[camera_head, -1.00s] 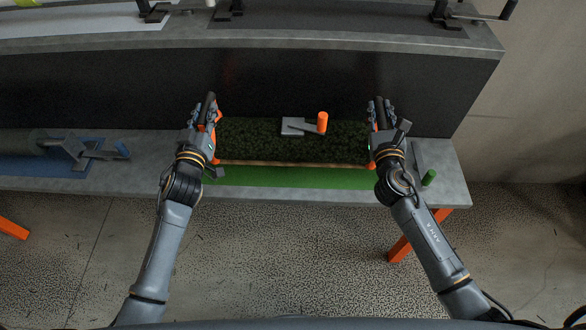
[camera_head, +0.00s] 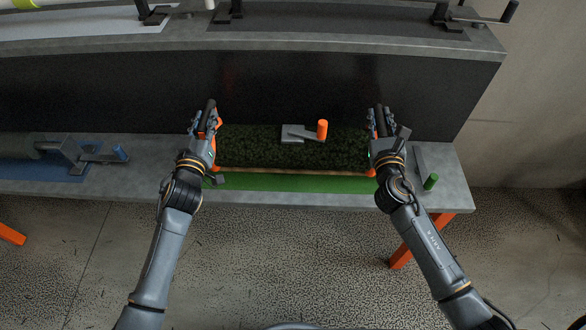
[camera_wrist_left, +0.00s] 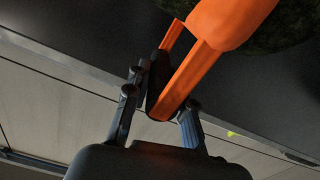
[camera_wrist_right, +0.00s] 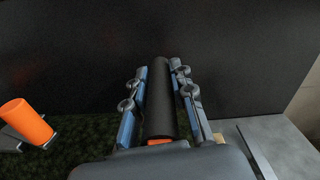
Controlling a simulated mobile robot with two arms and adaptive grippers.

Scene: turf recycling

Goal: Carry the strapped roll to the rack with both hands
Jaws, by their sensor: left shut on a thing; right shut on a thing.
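The dark green turf roll (camera_head: 265,148) lies crosswise between my grippers in the head view, with a grey buckle plate and an orange lever (camera_head: 322,130) on top. My left gripper (camera_head: 207,118) is shut on the handle at its left end; the left wrist view shows the orange bracket (camera_wrist_left: 183,80) between the fingers. My right gripper (camera_head: 380,122) is shut on the right end's handle, a black bar (camera_wrist_right: 160,105) in the right wrist view. The roll is over the grey lower shelf (camera_head: 450,190); I cannot tell whether it touches it.
A green mat (camera_head: 300,183) shows on the shelf below the roll. A clamp with a green knob (camera_head: 431,182) is at right, one with a blue knob (camera_head: 120,152) at left. A higher shelf (camera_head: 350,42) runs behind, above a dark panel. The floor in front is clear.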

